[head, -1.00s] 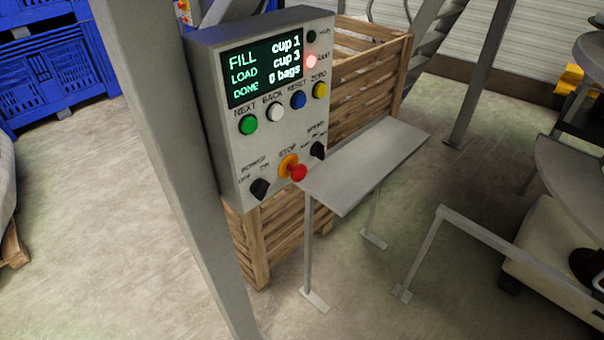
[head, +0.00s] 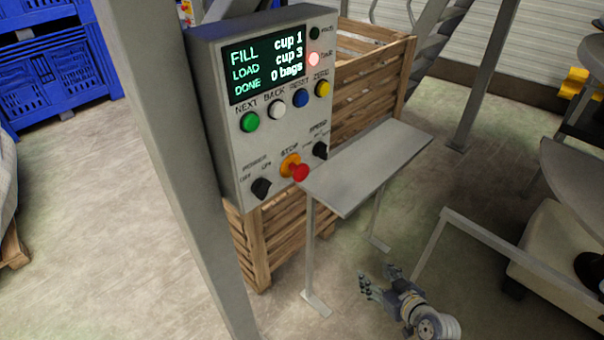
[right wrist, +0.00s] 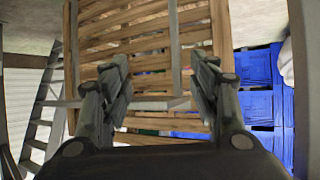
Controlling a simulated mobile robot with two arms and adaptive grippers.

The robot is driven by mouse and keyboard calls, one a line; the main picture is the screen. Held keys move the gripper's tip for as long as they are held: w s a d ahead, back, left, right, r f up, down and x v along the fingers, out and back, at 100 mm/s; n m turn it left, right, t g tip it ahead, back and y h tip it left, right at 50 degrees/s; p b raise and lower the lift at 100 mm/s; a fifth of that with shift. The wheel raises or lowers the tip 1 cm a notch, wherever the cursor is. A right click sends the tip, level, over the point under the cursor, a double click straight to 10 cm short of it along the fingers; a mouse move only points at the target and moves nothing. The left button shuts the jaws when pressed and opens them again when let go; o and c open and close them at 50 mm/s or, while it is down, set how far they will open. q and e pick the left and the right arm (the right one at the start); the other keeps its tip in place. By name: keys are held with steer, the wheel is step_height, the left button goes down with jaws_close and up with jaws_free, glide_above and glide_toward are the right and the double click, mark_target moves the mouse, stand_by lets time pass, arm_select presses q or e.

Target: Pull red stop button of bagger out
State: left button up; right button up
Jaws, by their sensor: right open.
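The red stop button (head: 299,172) sticks out from an orange collar at the lower middle of the grey bagger control panel (head: 229,150), under the label STOP. My right gripper (head: 377,281) is low at the bottom of the head view, below and to the right of the button and well apart from it. It is open and empty. In the right wrist view its two fingers (right wrist: 160,80) stand wide apart with a wooden crate beyond them. The button cannot be made out in the right wrist view. My left gripper does not show.
A grey shelf on thin legs (head: 370,165) stands just right of the button. A thick grey post (head: 170,130) rises left of the panel. A wooden crate (head: 360,75) is behind it. A bent metal rail (head: 500,245) is right of my gripper. Black knobs (head: 261,188) flank the button.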

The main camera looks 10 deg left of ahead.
steer(key=w+a+r+n+t+y, duration=0.1)
steer(key=a+r+n+y, duration=0.15)
steer(key=r, duration=0.65)
steer(key=w+a+r+n+y, duration=0.15)
steer(key=a+r, duration=0.25)
steer(key=r, duration=0.4)
steer(key=n+y, duration=0.4)
steer(key=y, duration=0.1)
glide_toward(304, 173)
steer(key=shift+g, duration=0.4)
steer(key=x, duration=0.3)
steer(key=p+x, duration=0.1)
steer(key=x, duration=0.2)
steer(key=p+x, duration=0.1)
steer(key=x, duration=0.2)
steer(key=shift+d+r, duration=0.1)
steer(key=shift+r, duration=0.15)
steer(key=shift+p+x, duration=0.4)
steer(key=shift+x, duration=0.5)
steer(key=shift+d+f, duration=0.1)
